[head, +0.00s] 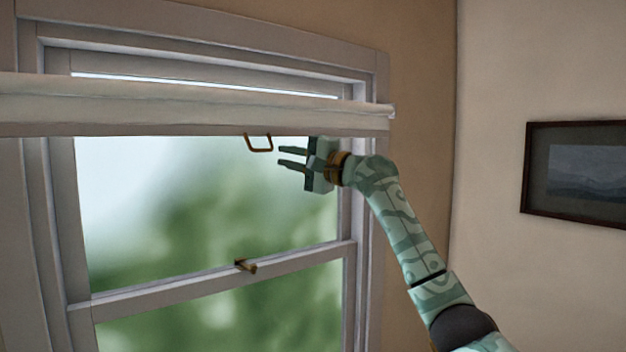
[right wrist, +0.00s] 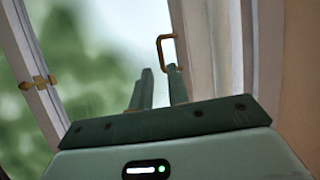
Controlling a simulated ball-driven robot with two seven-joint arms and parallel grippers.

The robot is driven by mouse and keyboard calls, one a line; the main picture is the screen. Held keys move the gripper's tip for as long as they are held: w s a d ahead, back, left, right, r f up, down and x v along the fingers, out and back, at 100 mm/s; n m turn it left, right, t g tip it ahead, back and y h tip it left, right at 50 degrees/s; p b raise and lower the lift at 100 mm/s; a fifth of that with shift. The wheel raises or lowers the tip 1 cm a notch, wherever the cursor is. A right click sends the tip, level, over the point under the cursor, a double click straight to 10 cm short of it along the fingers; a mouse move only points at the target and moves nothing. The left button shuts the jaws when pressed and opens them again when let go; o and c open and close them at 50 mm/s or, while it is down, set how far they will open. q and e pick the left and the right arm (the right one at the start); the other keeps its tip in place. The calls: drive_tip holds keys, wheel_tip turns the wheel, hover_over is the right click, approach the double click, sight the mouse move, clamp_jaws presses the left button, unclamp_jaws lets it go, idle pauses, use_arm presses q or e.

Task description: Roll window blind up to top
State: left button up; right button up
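The window blind (head: 180,108) is a pale rolled or gathered band across the upper part of the window. A small brass handle loop (head: 258,147) hangs from its lower edge; it also shows in the right wrist view (right wrist: 162,52), just beyond the fingertips. My right gripper (head: 284,157) is just right of the handle and slightly below it, in front of the glass. Its two fingers point left with a gap between them, and nothing shows between them. In the right wrist view the fingers (right wrist: 160,85) stand apart and empty. My left gripper is not in view.
The window frame (head: 370,200) surrounds the glass, with a brass latch (head: 245,266) on the middle rail. A dark-framed picture (head: 530,170) hangs on the right wall. The space in front of the lower glass is clear.

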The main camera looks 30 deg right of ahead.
drive_tip(key=r+b+v, duration=0.1)
drive_tip(key=b+v, duration=0.1)
drive_tip(key=v, duration=0.4)
drive_tip(key=shift+s+f, duration=0.3)
drive_tip(key=shift+f, duration=0.15)
drive_tip(key=shift+d, duration=0.1)
